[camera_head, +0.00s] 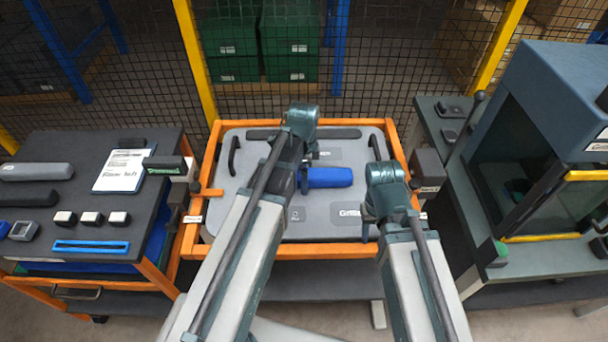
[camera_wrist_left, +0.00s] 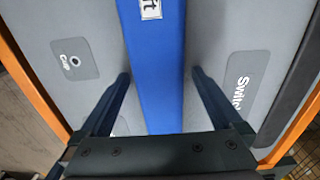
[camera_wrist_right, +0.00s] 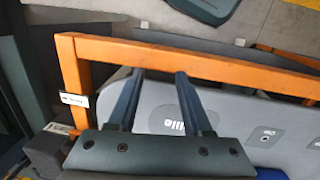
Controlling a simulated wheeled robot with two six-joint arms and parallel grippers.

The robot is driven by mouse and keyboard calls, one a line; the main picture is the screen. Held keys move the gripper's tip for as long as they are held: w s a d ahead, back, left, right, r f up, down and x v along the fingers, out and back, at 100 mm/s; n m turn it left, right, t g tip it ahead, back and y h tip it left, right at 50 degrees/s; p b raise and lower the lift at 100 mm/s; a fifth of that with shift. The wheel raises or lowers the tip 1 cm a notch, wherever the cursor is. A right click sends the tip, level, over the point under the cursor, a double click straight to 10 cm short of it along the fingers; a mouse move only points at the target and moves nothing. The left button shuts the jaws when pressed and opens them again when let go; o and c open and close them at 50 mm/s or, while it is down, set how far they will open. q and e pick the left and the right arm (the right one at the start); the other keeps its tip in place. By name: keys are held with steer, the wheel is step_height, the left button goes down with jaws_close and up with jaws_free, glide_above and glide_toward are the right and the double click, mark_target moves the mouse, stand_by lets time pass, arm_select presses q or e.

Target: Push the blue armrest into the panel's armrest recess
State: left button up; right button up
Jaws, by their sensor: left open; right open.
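The blue armrest (camera_head: 328,177) lies on the middle of the grey panel (camera_head: 258,215), which is set in an orange frame. I cannot tell how deep it sits in its recess, which it hides. My left gripper (camera_head: 304,178) is over the armrest's left part in the head view. In the left wrist view, the open fingers straddle the blue armrest (camera_wrist_left: 158,100), with a gap on each side. My right gripper (camera_wrist_right: 161,74) is open and empty above the panel's right front corner, near the Grille label (camera_wrist_right: 183,122). A bit of blue shows at the right wrist view's lower edge.
Dark trim pieces (camera_head: 234,155) lie on the panel's left and back. A left table (camera_head: 110,225) holds a paper sheet (camera_head: 122,171), grey parts and a blue strip (camera_head: 91,247). A blue-grey machine (camera_head: 545,95) stands at the right. A mesh fence closes the back.

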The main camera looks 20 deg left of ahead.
arm_select(q)
step_height(320, 180, up, 14)
steer(key=p, duration=1.3)
steer(key=shift+p, duration=0.4)
steer(key=shift+f, duration=0.15)
